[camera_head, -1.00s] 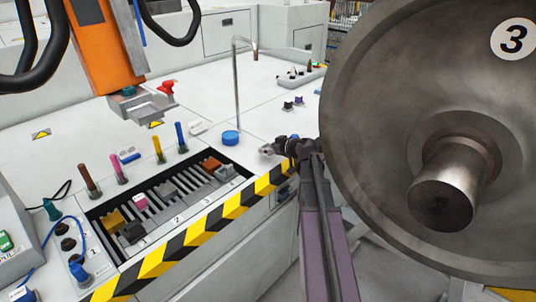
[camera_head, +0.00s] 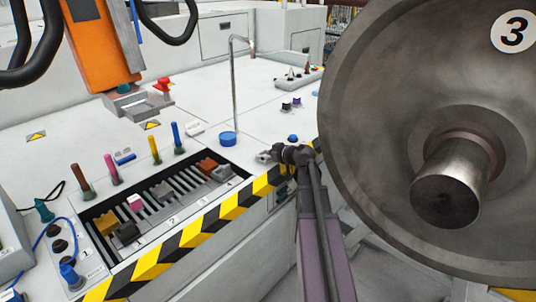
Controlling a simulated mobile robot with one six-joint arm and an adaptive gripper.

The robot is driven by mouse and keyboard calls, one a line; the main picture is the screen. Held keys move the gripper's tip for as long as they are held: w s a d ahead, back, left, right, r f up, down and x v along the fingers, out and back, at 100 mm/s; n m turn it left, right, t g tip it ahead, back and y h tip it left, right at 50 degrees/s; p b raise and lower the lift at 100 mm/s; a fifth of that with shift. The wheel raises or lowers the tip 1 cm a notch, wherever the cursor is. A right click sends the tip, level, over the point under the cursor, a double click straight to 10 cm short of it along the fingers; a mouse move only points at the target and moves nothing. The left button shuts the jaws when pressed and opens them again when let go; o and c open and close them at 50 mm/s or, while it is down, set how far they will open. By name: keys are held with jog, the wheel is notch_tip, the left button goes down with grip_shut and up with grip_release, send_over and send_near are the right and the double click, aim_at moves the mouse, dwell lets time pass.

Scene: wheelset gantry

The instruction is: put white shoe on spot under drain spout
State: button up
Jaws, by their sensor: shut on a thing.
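My gripper (camera_head: 268,157) reaches over the white bench top, just beyond the striped edge and right of the slotted tray. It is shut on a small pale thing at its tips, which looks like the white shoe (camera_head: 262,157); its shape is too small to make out. The drain spout, a thin bent metal pipe (camera_head: 235,90), rises from the bench behind and left of my gripper, its tip bent over to the right. I cannot make out a marked spot under the tip. A blue round piece (camera_head: 228,138) sits by the pipe's foot.
The slotted tray (camera_head: 150,222) holds several blocks, among them a yellow (camera_head: 105,223), a pink (camera_head: 135,201) and a brown one (camera_head: 207,165). Coloured pegs stand behind it. A large steel wheel (camera_head: 360,190) fills the right side, close to my arm.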

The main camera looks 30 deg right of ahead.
jog(key=o, duration=1)
jog(key=shift+o, duration=0.2)
jog(key=shift+r, duration=0.2)
jog(key=p+v, duration=0.4)
jog(key=v, duration=0.6)
jog(key=shift+s+r+p, duration=0.15)
jog(key=shift+s+p, duration=0.15)
jog(key=shift+s+d+r, duration=0.15)
jog(key=shift+s+d, duration=0.2)
jog(key=shift+s, duration=0.25)
